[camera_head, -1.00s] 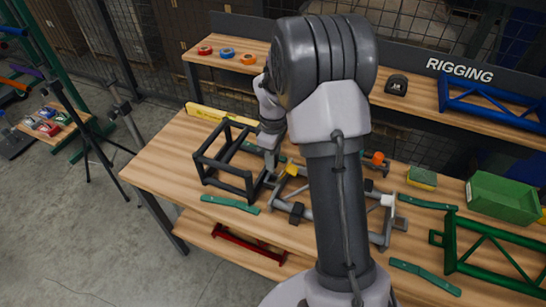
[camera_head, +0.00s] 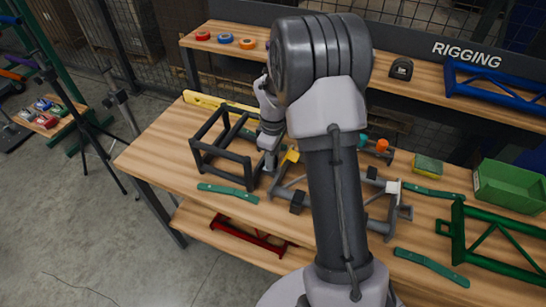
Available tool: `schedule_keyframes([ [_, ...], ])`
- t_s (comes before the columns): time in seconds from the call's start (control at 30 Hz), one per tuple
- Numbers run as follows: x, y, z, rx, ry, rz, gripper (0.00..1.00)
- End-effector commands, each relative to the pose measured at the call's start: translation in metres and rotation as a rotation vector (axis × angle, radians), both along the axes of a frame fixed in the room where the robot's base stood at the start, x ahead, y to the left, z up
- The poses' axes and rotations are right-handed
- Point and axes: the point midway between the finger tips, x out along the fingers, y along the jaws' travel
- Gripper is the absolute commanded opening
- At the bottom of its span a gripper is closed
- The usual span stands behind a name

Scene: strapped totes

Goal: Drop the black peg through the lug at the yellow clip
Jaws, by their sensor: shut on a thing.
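The yellow clip (camera_head: 291,155) sits on a grey tote frame (camera_head: 282,192) on the wooden bench, left of my arm. My gripper (camera_head: 269,167) is just left of the yellow clip, low over the frame's left end and beside the black open frame. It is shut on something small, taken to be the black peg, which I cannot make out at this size. The lug at the clip is too small to tell from the frame around it. My arm hides the middle of the grey frame.
A black box-shaped frame (camera_head: 226,156) stands close left of my gripper. Teal straps (camera_head: 228,193) lie on the bench. A green bin (camera_head: 508,187), a sponge (camera_head: 428,165) and a green truss (camera_head: 500,238) are on the right. Rolls of tape stand on the back shelf.

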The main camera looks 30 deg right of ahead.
Motion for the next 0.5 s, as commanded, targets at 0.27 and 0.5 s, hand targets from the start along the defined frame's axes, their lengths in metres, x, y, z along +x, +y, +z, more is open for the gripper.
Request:
schedule_keyframes([
  [0.27, 0.0001, 0.0000, 0.0004, 0.000, 0.000, 0.000, 0.55],
  [0.5, 0.0003, 0.0000, 0.0044, 0.000, -0.001, 0.000, 0.55],
])
